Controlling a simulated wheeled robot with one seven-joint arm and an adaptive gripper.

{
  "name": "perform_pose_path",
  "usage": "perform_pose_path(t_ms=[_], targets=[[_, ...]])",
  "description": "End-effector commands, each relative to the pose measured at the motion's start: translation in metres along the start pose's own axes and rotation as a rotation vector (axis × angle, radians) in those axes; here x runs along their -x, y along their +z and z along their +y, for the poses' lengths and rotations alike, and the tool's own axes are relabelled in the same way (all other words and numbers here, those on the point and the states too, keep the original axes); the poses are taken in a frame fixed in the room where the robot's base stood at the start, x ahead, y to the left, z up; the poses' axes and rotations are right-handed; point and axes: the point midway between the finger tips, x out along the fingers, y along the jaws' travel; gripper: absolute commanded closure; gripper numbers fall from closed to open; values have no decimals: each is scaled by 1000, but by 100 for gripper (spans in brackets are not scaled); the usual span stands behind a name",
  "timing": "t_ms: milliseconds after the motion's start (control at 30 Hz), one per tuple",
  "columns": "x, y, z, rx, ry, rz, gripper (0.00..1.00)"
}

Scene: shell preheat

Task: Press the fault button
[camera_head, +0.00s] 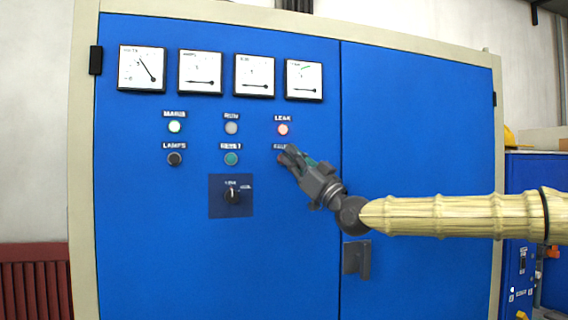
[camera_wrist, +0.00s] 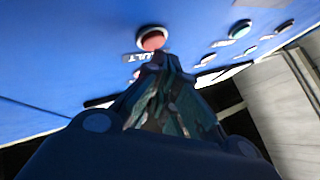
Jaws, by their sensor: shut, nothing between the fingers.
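The fault button (camera_wrist: 152,38) is a red round cap in a pale ring on the blue panel. Its label, partly readable as "ULT", lies beside it in the wrist view. In the head view my gripper mostly hides this button, under the lit red LEAK lamp (camera_head: 283,130). My gripper (camera_head: 288,152) is shut and empty, with its fingertips close to the panel. In the wrist view the gripper (camera_wrist: 160,60) has its tips at the label's edge, just short of the red cap in the picture. I cannot tell whether they touch the panel.
The green RESET button (camera_head: 232,159) and black LAMPS button (camera_head: 174,159) are in the same row to the left. A rotary switch (camera_head: 232,195) sits below RESET. Several gauges (camera_head: 254,76) run along the top. A door handle (camera_head: 356,258) juts out below my arm.

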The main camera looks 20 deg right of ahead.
Motion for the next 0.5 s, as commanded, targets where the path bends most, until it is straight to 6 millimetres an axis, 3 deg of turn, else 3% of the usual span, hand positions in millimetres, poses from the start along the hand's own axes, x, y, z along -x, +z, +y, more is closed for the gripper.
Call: perform_pose_path(t_ms=[500], targets=[[7,-4,-4,0,1,1,100]])
